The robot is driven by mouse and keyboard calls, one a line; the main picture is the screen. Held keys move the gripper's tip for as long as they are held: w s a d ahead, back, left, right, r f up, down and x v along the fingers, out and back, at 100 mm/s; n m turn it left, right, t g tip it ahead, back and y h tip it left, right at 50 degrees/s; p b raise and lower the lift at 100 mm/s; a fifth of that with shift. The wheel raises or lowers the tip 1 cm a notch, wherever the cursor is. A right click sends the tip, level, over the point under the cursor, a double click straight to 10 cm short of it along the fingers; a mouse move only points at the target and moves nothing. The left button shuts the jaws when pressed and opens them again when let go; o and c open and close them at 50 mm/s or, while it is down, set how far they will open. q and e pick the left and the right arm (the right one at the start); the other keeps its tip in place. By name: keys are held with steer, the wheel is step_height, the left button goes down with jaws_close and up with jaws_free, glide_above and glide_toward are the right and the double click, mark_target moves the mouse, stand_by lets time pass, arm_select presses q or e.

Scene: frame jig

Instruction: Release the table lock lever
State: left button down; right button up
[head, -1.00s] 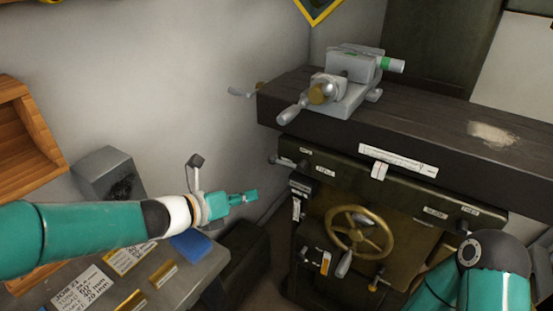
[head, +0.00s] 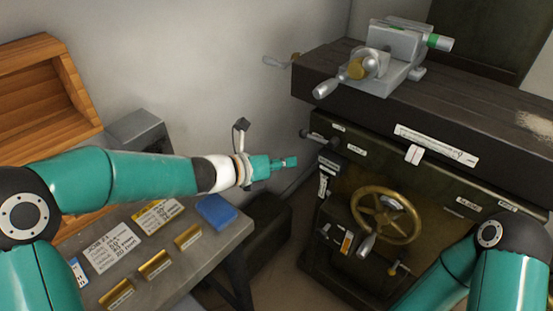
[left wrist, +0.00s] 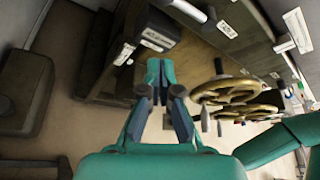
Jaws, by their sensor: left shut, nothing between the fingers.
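My left gripper (head: 290,161) is shut and empty, in the air left of the machine's front. It also shows shut in the left wrist view (left wrist: 160,68). A small lever (head: 312,135) sticks out at the left end of the machine's saddle, below the table (head: 450,105), with small labels beside it. I cannot read them, so I cannot tell surely that it is the table lock lever. The gripper is apart from it, a little lower and to the left. My right arm shows at the lower right; its gripper is out of view.
A brass handwheel (head: 386,215) is on the machine front. A vise (head: 385,60) sits on the table. A grey bench (head: 205,250) at the lower left holds cards, brass blocks and a blue block (head: 216,211). A dark box (head: 268,222) stands on the floor.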

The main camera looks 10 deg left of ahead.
mark_target(318, 138)
arm_select(q)
steer(key=w+d+p, duration=0.1)
steer(key=w, duration=0.1)
steer(key=w+d+p, duration=0.1)
steer(key=w, duration=0.1)
steer(key=w+d+r+p, duration=0.1)
steer(key=p, duration=0.1)
steer(key=shift+w+d, duration=0.1)
steer(key=shift+w, duration=0.3)
